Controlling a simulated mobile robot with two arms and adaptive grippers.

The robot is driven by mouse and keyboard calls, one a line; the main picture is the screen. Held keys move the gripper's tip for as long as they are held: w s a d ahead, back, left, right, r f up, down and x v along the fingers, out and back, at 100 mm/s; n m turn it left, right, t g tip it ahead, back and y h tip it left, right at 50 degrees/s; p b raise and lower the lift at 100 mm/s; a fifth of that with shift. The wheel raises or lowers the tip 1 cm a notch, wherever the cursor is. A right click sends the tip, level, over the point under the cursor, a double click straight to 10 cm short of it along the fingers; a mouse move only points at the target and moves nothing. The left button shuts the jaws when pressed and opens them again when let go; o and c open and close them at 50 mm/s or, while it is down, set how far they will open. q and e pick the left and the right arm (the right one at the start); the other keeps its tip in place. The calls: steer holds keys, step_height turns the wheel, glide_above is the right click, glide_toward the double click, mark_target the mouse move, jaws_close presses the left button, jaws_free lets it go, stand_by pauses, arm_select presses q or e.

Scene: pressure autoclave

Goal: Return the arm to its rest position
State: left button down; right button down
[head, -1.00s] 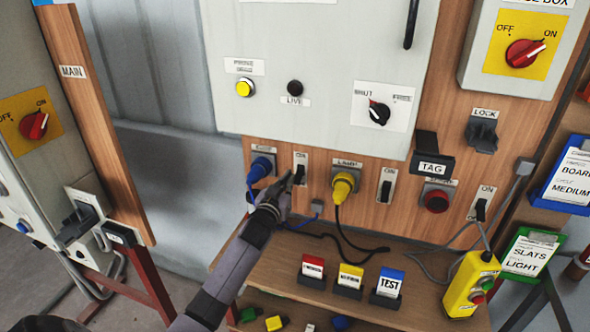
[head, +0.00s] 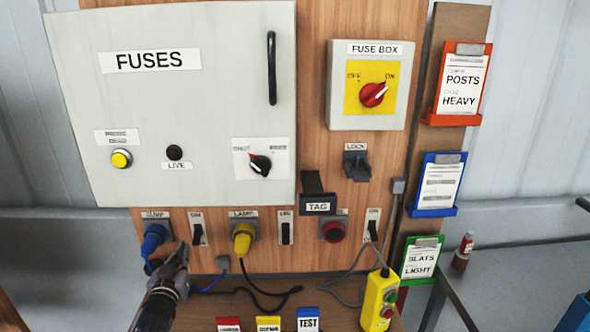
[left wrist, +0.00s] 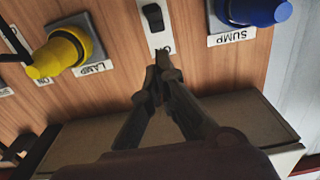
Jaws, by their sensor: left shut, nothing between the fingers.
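My left gripper (head: 178,258) is in front of the lower panel, just below a black rocker switch (head: 197,232) and to the right of the blue plug (head: 154,238). Its fingers are shut with nothing between them. In the left wrist view the fingertips (left wrist: 163,62) point at the wooden board below the same switch (left wrist: 153,16). The blue sump plug (left wrist: 256,10) is on one side and the yellow lamp plug (left wrist: 58,54) on the other. A gap to the panel is hard to judge. My right gripper is not in view.
The grey fuses cabinet (head: 165,120) is above. A yellow pendant control (head: 378,300) hangs at lower right with a grey cable. Red, yellow and blue labelled blocks (head: 308,320) stand on the shelf below.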

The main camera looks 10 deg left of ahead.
arm_select(q)
steer(key=s+d+f+g+h, duration=0.1)
steer(key=s+d+f+g, duration=0.3)
steer(key=s+d+f, duration=0.3)
steer(key=s+d+f+m+g+h, duration=0.1)
steer(key=s+d+f+m+g, duration=0.3)
steer(key=s, duration=0.6)
steer(key=s+d+f+n+g+h, duration=0.1)
steer(key=s+d+g, duration=0.3)
steer(key=s, duration=0.7)
steer(key=s+d+f+m+g+h, duration=0.2)
steer(key=s+d, duration=0.4)
steer(key=s, duration=0.4)
step_height(320, 180, down, 27)
steer(key=s+g, duration=0.1)
steer(key=s+a+f+g, duration=0.1)
steer(key=s+a+f, duration=0.2)
steer(key=s+f, duration=1.2)
steer(key=shift+s+f+y, duration=0.3)
steer(key=shift+s+f, duration=0.1)
steer(key=shift+s, duration=0.55)
